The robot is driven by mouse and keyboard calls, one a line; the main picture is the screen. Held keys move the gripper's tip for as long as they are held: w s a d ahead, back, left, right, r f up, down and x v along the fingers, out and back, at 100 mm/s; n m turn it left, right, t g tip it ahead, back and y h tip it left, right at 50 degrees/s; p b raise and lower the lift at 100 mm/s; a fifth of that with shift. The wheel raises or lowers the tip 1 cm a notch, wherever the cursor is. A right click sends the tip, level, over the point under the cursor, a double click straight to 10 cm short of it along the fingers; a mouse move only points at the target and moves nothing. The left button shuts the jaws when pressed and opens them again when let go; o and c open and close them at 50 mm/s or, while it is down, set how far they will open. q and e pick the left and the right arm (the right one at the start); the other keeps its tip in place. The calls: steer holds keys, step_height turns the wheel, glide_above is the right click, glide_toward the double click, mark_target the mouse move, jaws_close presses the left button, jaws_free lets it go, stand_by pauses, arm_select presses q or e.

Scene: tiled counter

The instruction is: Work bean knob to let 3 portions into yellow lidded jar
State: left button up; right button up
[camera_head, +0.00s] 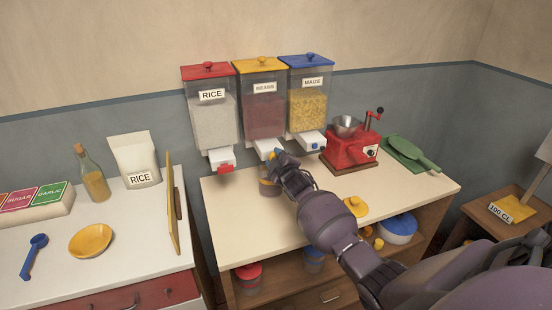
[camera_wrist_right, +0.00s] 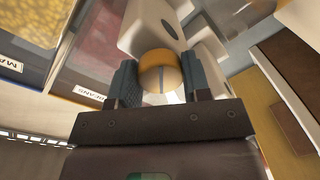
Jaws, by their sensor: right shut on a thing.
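The bean dispenser (camera_head: 262,105) has a yellow lid and a BEANS label and hangs between the rice and maize dispensers. Its yellow knob (camera_wrist_right: 160,72) sits between the fingers of my right gripper (camera_wrist_right: 165,85), which is shut on it. In the head view the right gripper (camera_head: 277,160) reaches up to the bean spout (camera_head: 264,145) and partly hides the knob. A jar (camera_head: 268,187) with dark contents stands under the bean spout, partly hidden by my gripper. A yellow lid (camera_head: 354,206) lies on the counter to the right of my arm. My left gripper is not in view.
The rice dispenser (camera_head: 209,112) is at left and the maize dispenser (camera_head: 308,100) at right. Red, blue and white containers are on the shelf below. An upright wooden board (camera_head: 172,215) stands on the left counter.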

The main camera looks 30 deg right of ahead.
steer(key=m, duration=0.4)
steer(key=shift+p, duration=0.35)
steer(key=m, duration=0.5)
steer(key=shift+f+t+y, duration=0.1)
steer(key=shift+t+y, duration=0.2)
steer(key=shift+t, duration=0.1)
steer(key=shift+m, duration=0.3)
steer(key=o, duration=0.9)
steer(key=shift+s, duration=0.1)
steer(key=s, duration=0.3)
steer(key=s+a, duration=0.1)
steer(key=s, duration=0.3)
steer(key=s+p, duration=0.1)
steer(key=s, duration=0.2)
steer(key=shift+s+a, duration=0.25)
steer(key=shift+a, duration=0.1)
